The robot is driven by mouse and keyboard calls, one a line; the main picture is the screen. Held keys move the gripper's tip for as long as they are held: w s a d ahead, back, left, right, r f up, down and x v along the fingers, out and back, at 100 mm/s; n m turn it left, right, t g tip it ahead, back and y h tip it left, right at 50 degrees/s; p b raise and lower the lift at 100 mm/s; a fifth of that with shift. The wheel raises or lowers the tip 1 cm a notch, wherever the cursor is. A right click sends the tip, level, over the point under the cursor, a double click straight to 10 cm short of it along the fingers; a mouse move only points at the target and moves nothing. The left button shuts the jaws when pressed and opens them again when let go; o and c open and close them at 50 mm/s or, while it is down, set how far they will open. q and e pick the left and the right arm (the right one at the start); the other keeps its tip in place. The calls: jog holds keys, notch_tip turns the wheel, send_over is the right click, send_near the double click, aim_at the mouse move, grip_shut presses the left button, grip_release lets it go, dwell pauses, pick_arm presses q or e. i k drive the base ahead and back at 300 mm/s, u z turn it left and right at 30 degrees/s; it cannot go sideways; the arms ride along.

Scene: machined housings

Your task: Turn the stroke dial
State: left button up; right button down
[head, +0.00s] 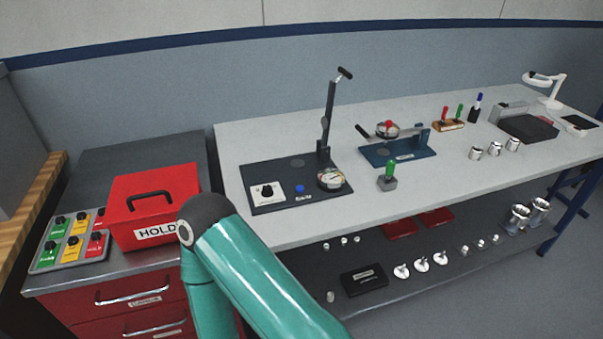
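A black dial knob (267,191) sits on a white plate at the left end of a dark fixture base (272,171) on the light grey bench. I take it for the stroke dial; its markings are too small to read. A blue button (300,188) and a round gauge (331,179) are on the same base, to its right. An upright dark lever (328,122) rises behind the gauge. Part of a teal arm of mine stands in the lower foreground, left of and below the base. Neither gripper shows in the head view.
Left of the bench, a red HOLD box (170,193) and tagged knobs (57,232) stand on a drawer cabinet. Right of the dial base are a green-topped block (387,177), a blue fixture (412,152) and metal cylinders (495,148). The bench front is mostly clear.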

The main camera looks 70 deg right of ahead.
aim_at(266, 191)
jog(key=u, duration=1.05)
jog(key=i, duration=0.15)
jog(key=u, duration=2.6)
jog(key=k, duration=0.6)
jog(key=z, duration=5.65)
jog(key=k, duration=0.55)
